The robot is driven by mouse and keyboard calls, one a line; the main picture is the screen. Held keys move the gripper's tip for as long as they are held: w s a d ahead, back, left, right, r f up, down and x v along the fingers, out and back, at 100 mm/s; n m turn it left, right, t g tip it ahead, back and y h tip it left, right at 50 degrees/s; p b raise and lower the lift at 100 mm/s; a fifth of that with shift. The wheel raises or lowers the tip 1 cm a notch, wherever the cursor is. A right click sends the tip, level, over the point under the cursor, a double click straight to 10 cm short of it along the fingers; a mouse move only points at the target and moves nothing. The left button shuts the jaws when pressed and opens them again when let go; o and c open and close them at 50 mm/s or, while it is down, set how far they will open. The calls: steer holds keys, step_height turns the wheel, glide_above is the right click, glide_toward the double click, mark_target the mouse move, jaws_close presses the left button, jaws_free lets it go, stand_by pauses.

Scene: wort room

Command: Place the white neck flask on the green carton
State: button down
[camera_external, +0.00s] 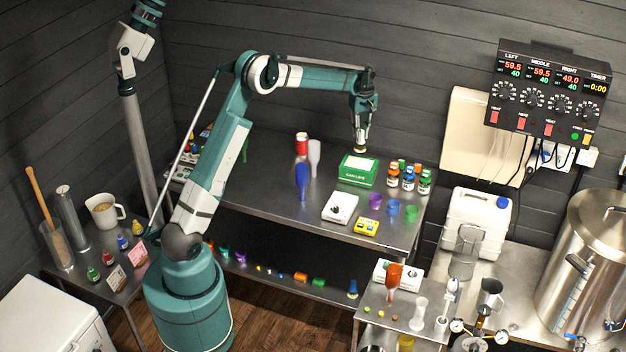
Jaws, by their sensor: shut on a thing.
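The green carton (357,171) stands on the steel table, with a white label on its front and a pale patch on top. My gripper (360,142) is directly above the carton, pointing down. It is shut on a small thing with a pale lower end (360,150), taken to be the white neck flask. Most of it is hidden by the fingers, so its shape is unclear. Its lower end is at or just above the carton's top; I cannot tell whether they touch.
Several small bottles (408,178) stand close right of the carton. A grey-white bottle (314,157), a blue bottle (302,181) and a red-topped bottle (301,146) stand to its left. A white scale (340,208), a yellow device (366,227) and coloured cups (393,207) are in front.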

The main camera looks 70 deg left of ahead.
mark_target(360, 146)
steer(key=shift+f, duration=1.7)
steer(key=shift+f, duration=1.85)
steer(key=shift+f, duration=0.15)
steer(key=c, duration=2.3)
jaws_free()
steer(key=shift+o, duration=0.3)
steer(key=shift+r+p, duration=0.2)
steer(key=shift+p, duration=0.1)
step_height(360, 146, up, 12)
steer(key=shift+f+b, duration=0.1)
steer(key=shift+b, duration=0.3)
